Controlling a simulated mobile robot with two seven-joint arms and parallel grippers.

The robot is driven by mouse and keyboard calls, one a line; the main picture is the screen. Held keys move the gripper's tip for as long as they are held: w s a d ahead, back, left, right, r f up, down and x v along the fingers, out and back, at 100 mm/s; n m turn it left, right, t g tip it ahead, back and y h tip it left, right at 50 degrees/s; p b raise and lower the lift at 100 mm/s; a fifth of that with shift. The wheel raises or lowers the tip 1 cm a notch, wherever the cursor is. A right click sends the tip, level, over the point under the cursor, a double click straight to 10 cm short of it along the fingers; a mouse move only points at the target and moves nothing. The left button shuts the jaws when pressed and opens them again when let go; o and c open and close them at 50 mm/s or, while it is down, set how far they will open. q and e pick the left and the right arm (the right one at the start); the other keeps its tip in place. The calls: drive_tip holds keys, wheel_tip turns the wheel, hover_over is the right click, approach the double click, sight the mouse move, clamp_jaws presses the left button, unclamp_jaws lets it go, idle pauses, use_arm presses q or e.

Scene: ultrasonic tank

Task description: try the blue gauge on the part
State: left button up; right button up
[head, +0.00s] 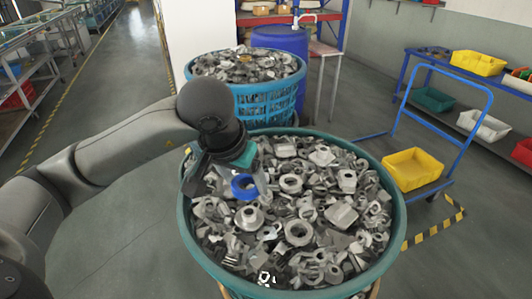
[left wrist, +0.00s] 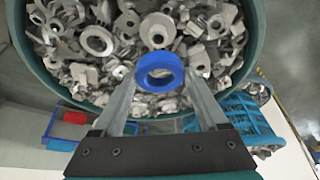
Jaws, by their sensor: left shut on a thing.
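The blue gauge is a blue ring (head: 243,195), held over the near bin of metal parts. My left gripper (head: 246,184) points down and is shut on the ring. In the left wrist view the blue ring (left wrist: 160,57) sits between the two fingertips of my gripper (left wrist: 160,75). A grey flanged part with a round boss (head: 250,218) lies just below the ring in the head view. In the left wrist view a round grey part (left wrist: 158,30) shows just beyond the ring. The ring looks apart from it, but the exact gap is hard to tell. My right gripper is not in view.
The near round teal bin (head: 397,222) is heaped with loose grey metal parts. A second blue bin (head: 286,98) of parts stands behind it. A blue cart (head: 450,140) with a yellow tray (head: 412,168) is at the right. The floor at the left is clear.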

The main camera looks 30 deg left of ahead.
use_arm(q)
drive_tip(key=shift+w, duration=0.3)
drive_tip(key=shift+f, duration=0.2)
drive_tip(key=b, duration=0.3)
hover_over(248, 223)
drive_tip(key=x, duration=0.2)
drive_tip(key=s+x, duration=0.1)
drive_tip(key=x, duration=0.1)
drive_tip(key=shift+w+a+f, duration=0.1)
drive_tip(key=shift+a+f, duration=0.1)
drive_tip(key=shift+f, duration=0.1)
drive_tip(key=shift+f+b, duration=0.4)
drive_tip(key=shift+f, duration=0.35)
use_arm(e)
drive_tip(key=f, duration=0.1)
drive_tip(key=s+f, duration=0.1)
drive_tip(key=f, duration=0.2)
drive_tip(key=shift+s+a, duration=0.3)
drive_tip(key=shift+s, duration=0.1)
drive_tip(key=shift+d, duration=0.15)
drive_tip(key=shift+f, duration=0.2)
use_arm(q)
drive_tip(key=shift+f+b, duration=1.4)
drive_tip(key=shift+b, duration=0.3)
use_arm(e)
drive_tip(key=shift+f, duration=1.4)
